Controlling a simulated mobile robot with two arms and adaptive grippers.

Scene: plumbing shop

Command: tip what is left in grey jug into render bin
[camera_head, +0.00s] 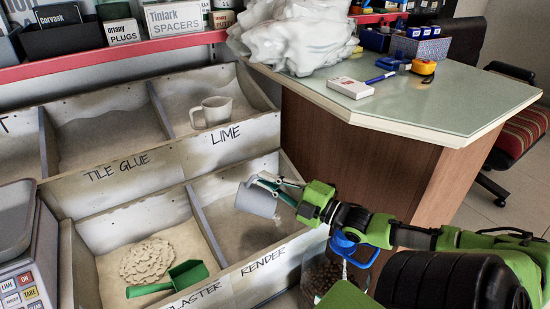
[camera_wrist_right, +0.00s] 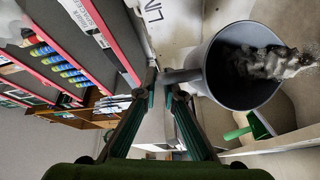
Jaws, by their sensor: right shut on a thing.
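The grey jug (camera_head: 257,199) is tilted above the render bin (camera_head: 262,268), whose front is lettered RENDER. My right gripper (camera_head: 278,187) holds the jug from its right side. In the right wrist view my right gripper (camera_wrist_right: 162,82) is shut on the jug's handle (camera_wrist_right: 182,76). There the jug's mouth (camera_wrist_right: 229,97) shows a dark inside, with loose grey powder (camera_wrist_right: 272,62) at and beyond its rim. Pale grey powder covers the render bin's floor, partly hidden by the jug and gripper. My left gripper is not in view.
The plaster bin holds a pale heap (camera_head: 158,262) and a green scoop (camera_head: 172,280). A pale mug (camera_head: 212,112) stands in the lime bin. A counter (camera_head: 440,100) stands at right, and scales (camera_head: 22,250) at left. A clear jar (camera_head: 322,272) is near my right arm.

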